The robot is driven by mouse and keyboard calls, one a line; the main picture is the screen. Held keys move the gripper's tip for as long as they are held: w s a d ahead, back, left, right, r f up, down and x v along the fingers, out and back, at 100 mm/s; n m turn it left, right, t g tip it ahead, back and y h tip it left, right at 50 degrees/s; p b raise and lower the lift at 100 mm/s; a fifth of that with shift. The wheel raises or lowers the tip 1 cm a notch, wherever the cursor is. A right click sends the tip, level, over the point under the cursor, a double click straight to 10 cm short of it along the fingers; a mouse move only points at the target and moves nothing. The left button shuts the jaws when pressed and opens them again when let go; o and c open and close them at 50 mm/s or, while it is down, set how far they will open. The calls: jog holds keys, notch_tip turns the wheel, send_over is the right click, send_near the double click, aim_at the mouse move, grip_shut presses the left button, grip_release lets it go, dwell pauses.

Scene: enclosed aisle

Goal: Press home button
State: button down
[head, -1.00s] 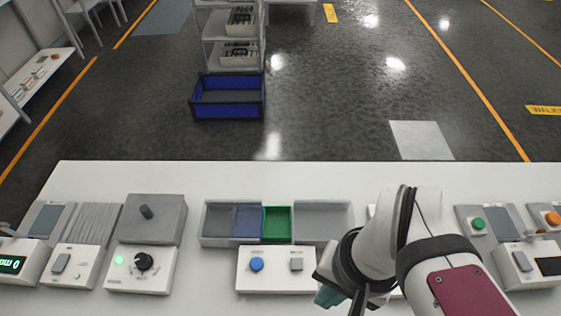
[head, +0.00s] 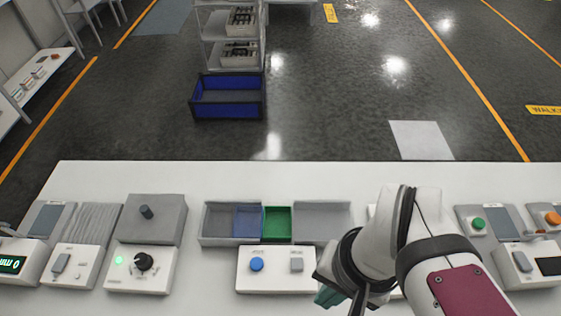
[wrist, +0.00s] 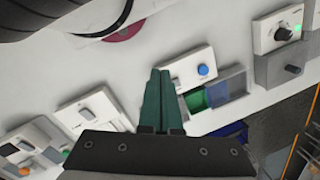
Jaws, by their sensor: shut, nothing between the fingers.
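The blue button also shows in the wrist view (wrist: 204,70), just right of my fingers. My gripper (head: 327,297) is low at the right end of this box, partly hidden behind my arm in the head view. In the wrist view its teal fingers (wrist: 158,78) are shut together and empty.
Behind the box is a divided tray (head: 322,206) with blue and green sections. A dial box (head: 139,284) with a lit green lamp stands to the left. Boxes with a green button (head: 478,223) and an orange button (head: 553,218) stand at right. My arm hides part of the table.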

jog(key=m+y, duration=0.7)
jog(key=m, duration=1.3)
send_over(302, 264)
notch_tip(302, 264, down, 7)
jog(key=shift+d+r+g, duration=0.1)
jog(key=shift+r+g, duration=0.1)
jog(key=shift+g, duration=0.2)
jog(key=shift+f, duration=4.4)
jog(key=shift+f, duration=0.4)
